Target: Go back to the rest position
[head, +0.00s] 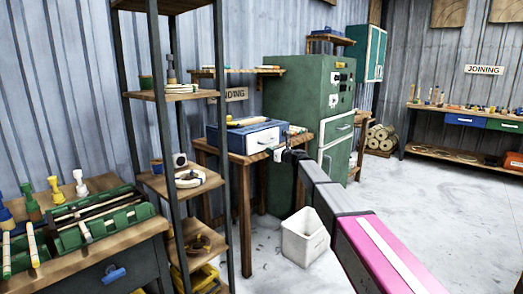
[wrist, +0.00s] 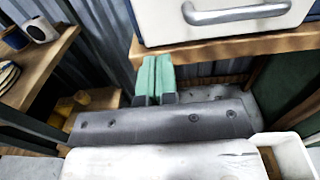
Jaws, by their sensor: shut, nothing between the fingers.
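My gripper (head: 280,153) is at the end of my outstretched arm, in front of the wooden table (head: 245,157) in the head view. In the wrist view its two green fingers (wrist: 155,78) lie side by side, closed, with nothing between them. The blue box with a white drawer front (head: 262,139) stands on that table. In the wrist view the drawer front and its grey handle (wrist: 235,12) are at the top right, beyond the fingertips. The fingers appear apart from the handle. The exact gap to the table edge (wrist: 225,48) cannot be told.
A metal-framed shelf (head: 180,183) stands left of the table. A white bin (head: 305,238) is on the floor below my arm. A green cabinet (head: 308,100) stands behind. A workbench with green trays (head: 105,222) is at left. The floor at right is clear.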

